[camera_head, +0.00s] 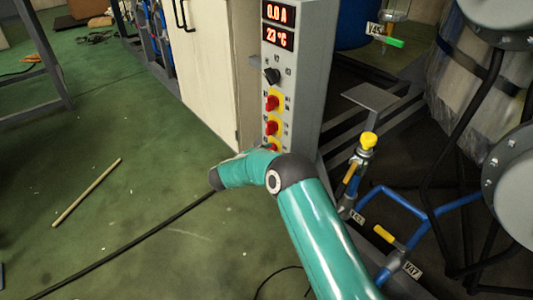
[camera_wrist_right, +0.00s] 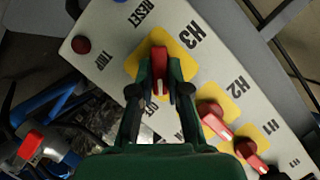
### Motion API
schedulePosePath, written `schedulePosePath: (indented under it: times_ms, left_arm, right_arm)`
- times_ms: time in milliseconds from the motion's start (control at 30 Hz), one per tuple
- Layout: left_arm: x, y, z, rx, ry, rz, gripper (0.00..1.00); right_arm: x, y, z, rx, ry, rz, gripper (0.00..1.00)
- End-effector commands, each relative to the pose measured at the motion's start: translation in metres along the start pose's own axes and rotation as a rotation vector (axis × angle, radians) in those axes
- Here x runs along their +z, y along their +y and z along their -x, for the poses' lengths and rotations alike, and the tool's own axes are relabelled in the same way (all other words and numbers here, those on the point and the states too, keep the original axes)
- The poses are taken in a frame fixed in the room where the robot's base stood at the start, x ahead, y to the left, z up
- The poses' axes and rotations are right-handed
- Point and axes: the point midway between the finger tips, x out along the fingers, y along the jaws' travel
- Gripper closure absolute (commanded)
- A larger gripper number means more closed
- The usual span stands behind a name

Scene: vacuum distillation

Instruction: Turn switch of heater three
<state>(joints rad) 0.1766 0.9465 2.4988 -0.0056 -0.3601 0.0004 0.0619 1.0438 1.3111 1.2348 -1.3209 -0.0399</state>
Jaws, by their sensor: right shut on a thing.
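The grey control panel (camera_head: 300,70) stands in the centre of the head view, with red rotary switches on yellow plates. The lowest visible red switch (camera_head: 273,147) is partly hidden behind my right arm. In the right wrist view, the heater three switch (camera_wrist_right: 159,60) is red with a white mark, on a yellow plate labelled H3. My right gripper (camera_wrist_right: 160,82) is shut on this switch, one finger on each side. The white mark points towards the gripper's palm. My right gripper is hidden by my arm in the head view. My left gripper is not in view.
The H2 switch (camera_wrist_right: 215,120) and H1 switch (camera_wrist_right: 251,154) sit beside H3. A dark red round button (camera_wrist_right: 81,45) is near the panel's edge. Blue pipes (camera_head: 382,192) and a yellow-topped valve (camera_head: 368,141) stand right of the panel. Open green floor lies left, with a wooden stick (camera_head: 87,192).

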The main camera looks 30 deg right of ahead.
Motion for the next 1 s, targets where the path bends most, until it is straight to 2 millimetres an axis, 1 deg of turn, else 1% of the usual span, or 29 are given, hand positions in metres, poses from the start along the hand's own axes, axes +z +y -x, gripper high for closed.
schedulePosePath:
  times_ms: [33,67,300,500,800,1000]
  left_arm:
    - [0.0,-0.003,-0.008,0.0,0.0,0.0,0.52]
    - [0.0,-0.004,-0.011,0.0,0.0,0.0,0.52]
    - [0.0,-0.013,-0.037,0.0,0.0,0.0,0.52]
    - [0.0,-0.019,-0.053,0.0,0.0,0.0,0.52]
    - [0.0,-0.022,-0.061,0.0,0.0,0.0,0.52]
    - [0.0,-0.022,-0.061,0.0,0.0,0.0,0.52]
  right_arm:
    - [0.001,0.006,-0.005,-0.013,0.006,-0.04,1.0]
    - [0.001,0.006,-0.005,-0.023,0.006,-0.067,1.0]
    - [0.002,0.009,-0.005,-0.11,0.008,-0.28,1.0]
    - [0.001,0.01,-0.005,-0.181,0.01,-0.45,1.0]
    - [0.001,0.01,-0.005,-0.262,0.01,-0.646,1.0]
    - [0.001,0.01,-0.005,-0.291,0.01,-0.718,1.0]
